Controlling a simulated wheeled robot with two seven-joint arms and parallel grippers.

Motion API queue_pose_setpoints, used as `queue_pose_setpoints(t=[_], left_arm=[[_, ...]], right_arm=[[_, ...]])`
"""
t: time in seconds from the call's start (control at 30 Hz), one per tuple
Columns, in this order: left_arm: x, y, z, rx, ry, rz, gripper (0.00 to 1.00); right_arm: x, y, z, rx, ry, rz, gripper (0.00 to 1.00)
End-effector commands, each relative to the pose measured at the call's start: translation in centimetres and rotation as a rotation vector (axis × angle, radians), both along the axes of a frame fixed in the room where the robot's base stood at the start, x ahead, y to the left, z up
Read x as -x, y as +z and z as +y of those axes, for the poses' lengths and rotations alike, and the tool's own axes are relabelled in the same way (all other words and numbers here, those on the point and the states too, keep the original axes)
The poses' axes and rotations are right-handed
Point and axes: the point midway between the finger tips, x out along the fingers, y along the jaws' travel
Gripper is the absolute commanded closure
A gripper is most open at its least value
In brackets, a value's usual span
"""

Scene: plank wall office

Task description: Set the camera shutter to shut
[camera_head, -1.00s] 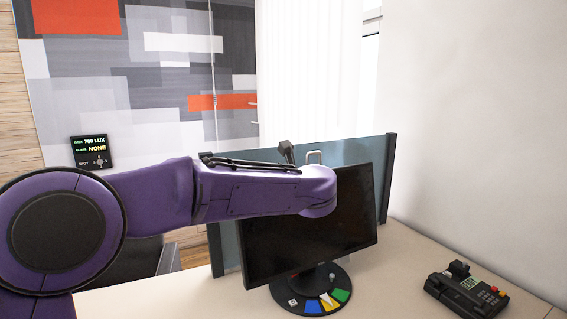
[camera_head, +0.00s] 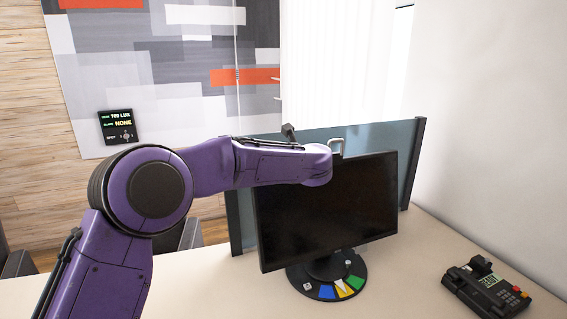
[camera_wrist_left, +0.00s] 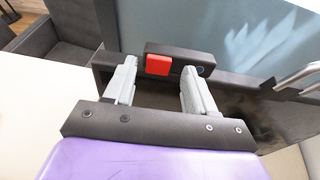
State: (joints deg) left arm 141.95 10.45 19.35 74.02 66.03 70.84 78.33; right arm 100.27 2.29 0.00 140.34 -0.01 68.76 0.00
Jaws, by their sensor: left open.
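A black bar-shaped camera (camera_wrist_left: 205,56) shows in the left wrist view, with a red shutter tab (camera_wrist_left: 158,65) on its left part and a small blue-ringed spot toward its right end. My left gripper (camera_wrist_left: 159,69) is open and empty, with one grey finger on each side of the red tab. I cannot tell whether either finger touches the camera. My right gripper is in neither view.
A base with coloured wedges (camera_head: 344,287) sits under the monitor. A dark phone-like device (camera_head: 487,288) lies at right. The desk (camera_head: 420,265) between is clear.

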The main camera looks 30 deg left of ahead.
Motion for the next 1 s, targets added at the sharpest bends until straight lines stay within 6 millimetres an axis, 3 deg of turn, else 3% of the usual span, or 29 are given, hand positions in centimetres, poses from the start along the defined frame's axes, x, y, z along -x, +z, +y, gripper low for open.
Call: queue_pose_setpoints(t=[0.1, 0.3, 1.0], left_arm=[[0.02, 0.04, -0.01, 0.0, 0.0, -0.001, 0.45], [0.05, 0.04, -0.02, -0.001, 0.0, -0.001, 1.0], [0.06, 0.09, -0.02, -0.001, 0.0, -0.001, 1.0]], right_arm=[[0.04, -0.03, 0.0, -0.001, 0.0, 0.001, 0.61], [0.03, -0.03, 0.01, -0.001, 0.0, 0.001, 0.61], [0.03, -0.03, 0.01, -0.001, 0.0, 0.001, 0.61]])
